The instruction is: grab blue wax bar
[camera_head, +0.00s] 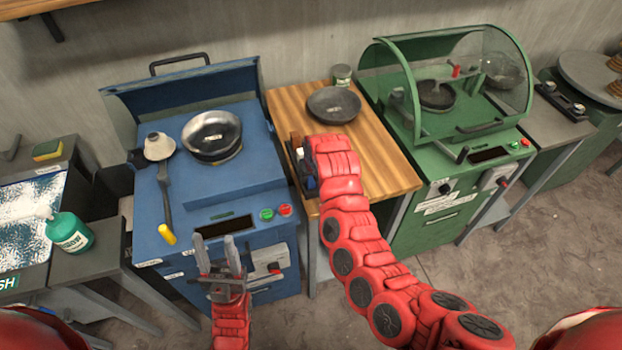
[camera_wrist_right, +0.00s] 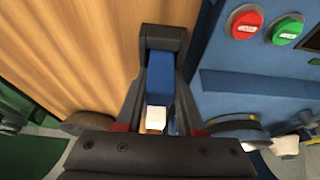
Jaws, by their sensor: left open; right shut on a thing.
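The blue wax bar (camera_wrist_right: 160,80), with a white end, sits between the fingers of my right gripper (camera_wrist_right: 157,85) in the right wrist view. The gripper is shut on it. In the head view my right gripper (camera_head: 303,160) is at the left edge of the wooden table, beside the blue machine, and mostly hides the bar. Only a small blue bit (camera_head: 310,183) shows there. My left gripper (camera_head: 231,258) is open and empty, with its fingers pointing up in front of the blue machine's front panel.
The blue machine (camera_head: 200,187) holds a metal bowl (camera_head: 211,133) and a yellow-ended tool (camera_head: 167,234). A dark bowl (camera_head: 333,105) and a can (camera_head: 341,76) stand at the back of the wooden table (camera_head: 385,170). The green machine (camera_head: 440,152) with a clear cover stands right.

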